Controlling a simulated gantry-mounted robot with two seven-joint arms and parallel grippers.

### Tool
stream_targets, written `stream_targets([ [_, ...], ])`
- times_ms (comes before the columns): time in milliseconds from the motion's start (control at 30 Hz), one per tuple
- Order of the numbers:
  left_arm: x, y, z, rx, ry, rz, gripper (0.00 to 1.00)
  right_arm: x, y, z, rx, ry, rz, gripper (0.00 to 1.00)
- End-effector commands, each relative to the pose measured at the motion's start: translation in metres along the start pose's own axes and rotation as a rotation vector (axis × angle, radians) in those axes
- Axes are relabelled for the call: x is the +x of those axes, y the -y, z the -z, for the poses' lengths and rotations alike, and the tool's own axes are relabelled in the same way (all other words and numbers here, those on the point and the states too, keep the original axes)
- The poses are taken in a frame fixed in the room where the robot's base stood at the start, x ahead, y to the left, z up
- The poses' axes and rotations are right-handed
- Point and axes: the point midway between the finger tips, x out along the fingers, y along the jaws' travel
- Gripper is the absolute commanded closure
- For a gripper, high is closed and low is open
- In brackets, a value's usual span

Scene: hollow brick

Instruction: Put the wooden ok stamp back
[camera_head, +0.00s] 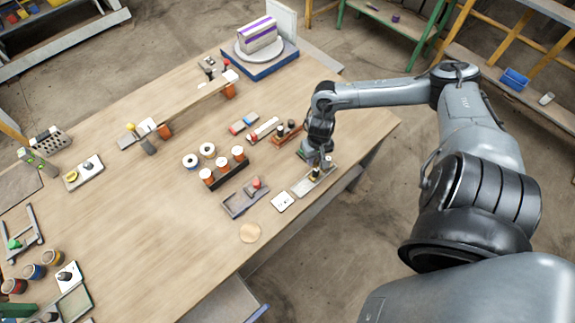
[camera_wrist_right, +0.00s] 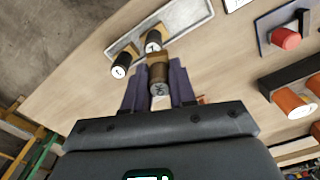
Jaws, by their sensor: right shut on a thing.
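Whether the held stamp touches anything is unclear. My left gripper is not in view.
A dark tray with a red-topped stamp (camera_head: 255,184) and a black rack of orange spools (camera_head: 223,170) stand further left. A wooden rack (camera_head: 287,136) stands behind. The table's front middle is mostly clear.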

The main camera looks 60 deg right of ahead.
Motion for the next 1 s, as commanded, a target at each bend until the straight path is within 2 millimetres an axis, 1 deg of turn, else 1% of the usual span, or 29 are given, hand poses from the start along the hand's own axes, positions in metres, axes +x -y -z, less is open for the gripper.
stream_targets([
  [33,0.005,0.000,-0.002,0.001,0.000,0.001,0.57,0.006,0.010,0.005,0.001,-0.001,0.011,0.94],
  [300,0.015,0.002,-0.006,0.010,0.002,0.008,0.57,0.035,0.048,0.036,0.000,0.002,0.007,0.94],
  [500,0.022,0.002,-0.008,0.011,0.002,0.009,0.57,0.052,0.069,0.055,0.000,0.001,0.004,0.94],
  [600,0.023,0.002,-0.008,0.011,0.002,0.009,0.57,0.057,0.074,0.060,-0.001,0.001,0.002,0.94],
  [800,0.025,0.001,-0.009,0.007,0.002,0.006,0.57,0.061,0.077,0.063,-0.002,0.001,0.001,0.94],
  [867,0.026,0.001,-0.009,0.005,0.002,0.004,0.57,0.066,0.077,0.062,-0.001,0.002,0.001,0.94],
  [1000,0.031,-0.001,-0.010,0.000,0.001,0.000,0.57,0.085,0.077,0.062,-0.001,0.003,0.000,0.94],
])
